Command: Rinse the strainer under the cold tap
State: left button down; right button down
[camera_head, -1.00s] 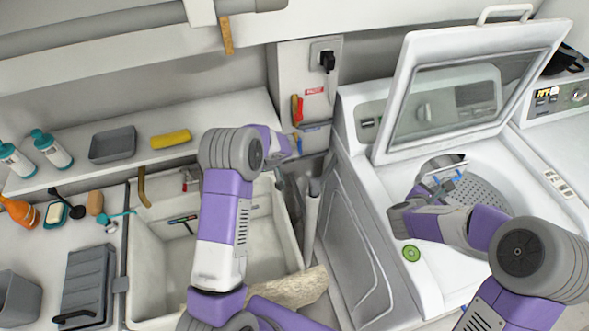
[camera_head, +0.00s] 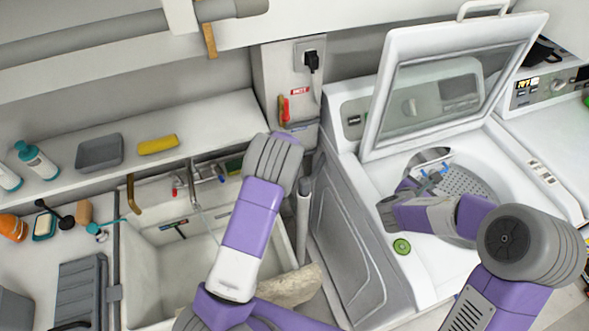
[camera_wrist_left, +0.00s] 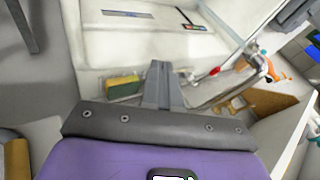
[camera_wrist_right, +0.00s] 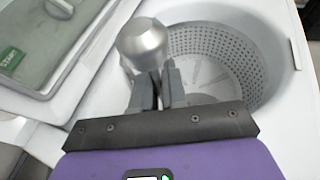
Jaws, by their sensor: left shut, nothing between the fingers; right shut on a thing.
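A rounded, shiny metal piece (camera_wrist_right: 143,42) is in my right gripper (camera_wrist_right: 160,88); the fingers are shut on its lower part. I take it for the strainer, though no mesh shows. In the head view my right gripper (camera_head: 432,178) is over the open washer drum, its grip too small to tell. The taps (camera_head: 207,172) stand at the back of the white sink (camera_head: 150,275); a red handle (camera_head: 177,188) shows on the left one. A thin pale line falls from them, perhaps water. My left gripper (camera_wrist_left: 163,88) is shut and empty near the sink's back edge, hidden in the head view.
A green and yellow sponge (camera_wrist_left: 124,88) lies near my left fingers. The top-loading washer (camera_head: 345,235) stands right of the sink, its lid (camera_head: 385,110) raised. The shelf holds a grey tray (camera_head: 99,152) and a yellow sponge (camera_head: 158,144). A pale cloth (camera_head: 292,286) lies at the sink's front right.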

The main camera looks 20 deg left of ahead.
aim_at(218, 172)
pick_arm(q)
jog(key=w+r+t, duration=0.2)
jog(key=w+r, duration=0.1)
jog(key=w, duration=0.1)
jog(key=s+a+f, duration=0.1)
jog(key=a+f, duration=0.6)
jog(key=a, duration=0.2)
jog(key=shift+s+a+y+p, duration=0.25)
jog(key=shift+s+y+p, duration=0.1)
jog(key=shift+y+p, duration=0.1)
